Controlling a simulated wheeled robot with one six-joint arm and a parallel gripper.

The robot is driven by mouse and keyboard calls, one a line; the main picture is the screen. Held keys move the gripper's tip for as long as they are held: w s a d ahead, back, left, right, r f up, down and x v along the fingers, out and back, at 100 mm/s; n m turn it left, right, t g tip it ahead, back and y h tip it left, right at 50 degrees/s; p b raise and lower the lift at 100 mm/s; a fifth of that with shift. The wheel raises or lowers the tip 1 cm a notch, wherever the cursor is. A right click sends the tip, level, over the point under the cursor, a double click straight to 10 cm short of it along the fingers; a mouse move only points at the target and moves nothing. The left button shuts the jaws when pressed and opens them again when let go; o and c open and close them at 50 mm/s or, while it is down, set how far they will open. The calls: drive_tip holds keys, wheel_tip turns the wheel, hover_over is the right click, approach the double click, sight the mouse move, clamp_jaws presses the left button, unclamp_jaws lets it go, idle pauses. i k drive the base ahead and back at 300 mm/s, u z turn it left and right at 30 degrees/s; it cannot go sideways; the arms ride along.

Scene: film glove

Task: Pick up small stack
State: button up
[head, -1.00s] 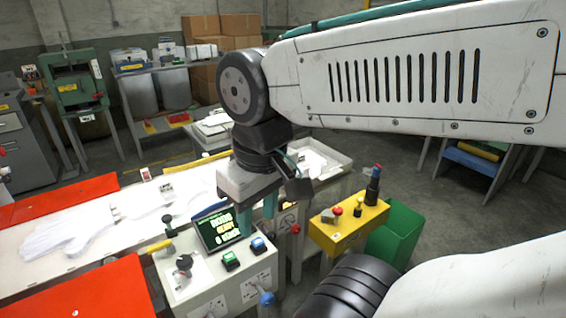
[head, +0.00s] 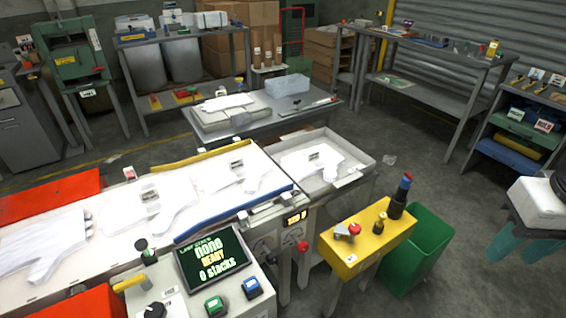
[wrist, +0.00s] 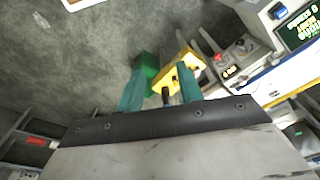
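A white glove-shaped film piece (head: 318,163) lies in the shallow tray (head: 352,183) at the end of the work surface. More glove-shaped white film (head: 155,205) lies along that surface, and a white pile (head: 224,103) sits on the grey table behind. I cannot tell which of these is the small stack. My gripper (head: 519,244) is at the right edge of the head view, over the floor and well apart from the film. Its teal fingers are apart and empty; they also show in the wrist view (wrist: 160,90).
A yellow button box (head: 350,262) and a green bin (head: 420,245) stand between the tray and my gripper. A console screen (head: 212,258) reads "none", "READY", "0 stacks". Shelves (head: 440,50) line the back right. Grey floor is open between.

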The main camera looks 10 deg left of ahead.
sight(249, 168)
drive_tip(key=z, duration=0.05)
drive_tip(key=i, duration=1)
